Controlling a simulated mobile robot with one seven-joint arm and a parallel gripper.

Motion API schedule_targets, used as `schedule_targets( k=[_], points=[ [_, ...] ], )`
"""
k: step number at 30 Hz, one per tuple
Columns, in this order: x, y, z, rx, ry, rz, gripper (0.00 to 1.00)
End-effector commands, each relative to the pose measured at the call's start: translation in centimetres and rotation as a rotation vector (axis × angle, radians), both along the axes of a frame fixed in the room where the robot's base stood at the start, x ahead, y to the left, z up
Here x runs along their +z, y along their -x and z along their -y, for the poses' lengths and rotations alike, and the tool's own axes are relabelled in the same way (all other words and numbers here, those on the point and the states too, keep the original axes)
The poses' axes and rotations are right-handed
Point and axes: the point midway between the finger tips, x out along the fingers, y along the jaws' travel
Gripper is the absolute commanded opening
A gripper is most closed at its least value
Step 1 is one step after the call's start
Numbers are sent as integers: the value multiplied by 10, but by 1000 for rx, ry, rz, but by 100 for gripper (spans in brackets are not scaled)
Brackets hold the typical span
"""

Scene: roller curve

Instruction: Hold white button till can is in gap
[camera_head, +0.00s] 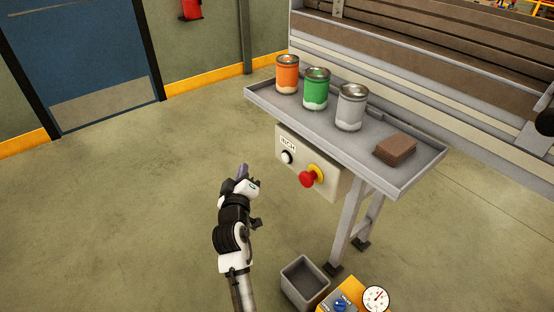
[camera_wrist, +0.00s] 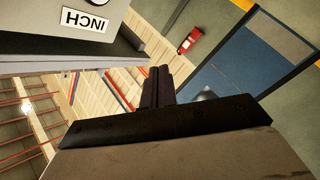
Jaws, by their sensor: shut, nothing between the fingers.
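The white button (camera_head: 287,157) sits on a beige control box (camera_head: 330,185) under the tray, below a label reading INCH. Three cans stand on the grey tray (camera_head: 412,187): orange (camera_head: 287,76), green (camera_head: 316,90) and grey (camera_head: 351,108). My gripper (camera_head: 243,170) is shut and empty, left of the box and apart from the white button. In the wrist view, its fingers (camera_wrist: 157,87) are together, and the box with the INCH label (camera_wrist: 86,21) is at the upper left, the button cut off at the top edge. I cannot make out the gap.
A red knob (camera_head: 307,179) on a yellow base sits right of the white button. A brown block (camera_head: 395,149) lies on the tray. A grey bin (camera_head: 304,281) and a yellow box with a gauge (camera_head: 376,299) stand below. The floor at left is clear.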

Motion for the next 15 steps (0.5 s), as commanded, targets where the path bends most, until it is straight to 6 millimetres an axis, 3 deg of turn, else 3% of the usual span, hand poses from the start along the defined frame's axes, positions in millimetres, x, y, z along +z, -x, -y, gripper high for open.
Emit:
schedule_targets(
  k=[3, 6, 15],
  points=[
    [-20, 1, 19, -46, 26, -46, 0],
    [-27, 1, 26, -64, 37, -64, 0],
    [-28, 1, 27, -67, 39, -67, 0]
  ],
)
